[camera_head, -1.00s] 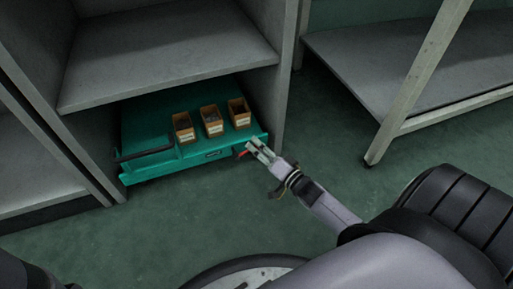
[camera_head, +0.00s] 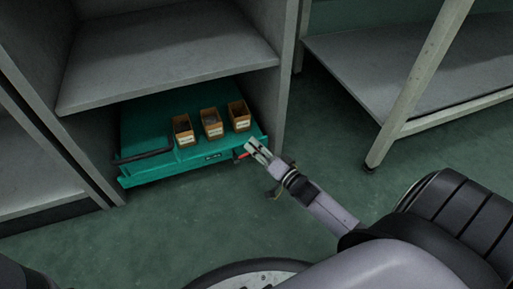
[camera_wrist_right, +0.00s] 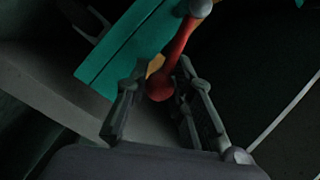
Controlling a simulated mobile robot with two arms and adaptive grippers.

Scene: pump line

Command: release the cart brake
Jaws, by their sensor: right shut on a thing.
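The teal cart (camera_head: 160,170) stands on the floor under the lower shelf, with a black handle (camera_head: 143,156) at its front left. The red brake lever (camera_head: 240,156) is at the cart's front right corner. In the right wrist view the lever (camera_wrist_right: 178,48) has a grey ball at one end and a rounded red end between my fingers. My right gripper (camera_head: 251,149) is at the lever; in the wrist view its fingers (camera_wrist_right: 163,72) are on both sides of the red end, shut on it. My left gripper is not in view.
Several small tan boxes (camera_head: 211,122) stand in a row on the cart. A grey shelf unit (camera_head: 165,62) surrounds the cart on its sides and above. A grey bench (camera_head: 400,70) stands at the right. The green floor (camera_head: 160,235) in front is clear.

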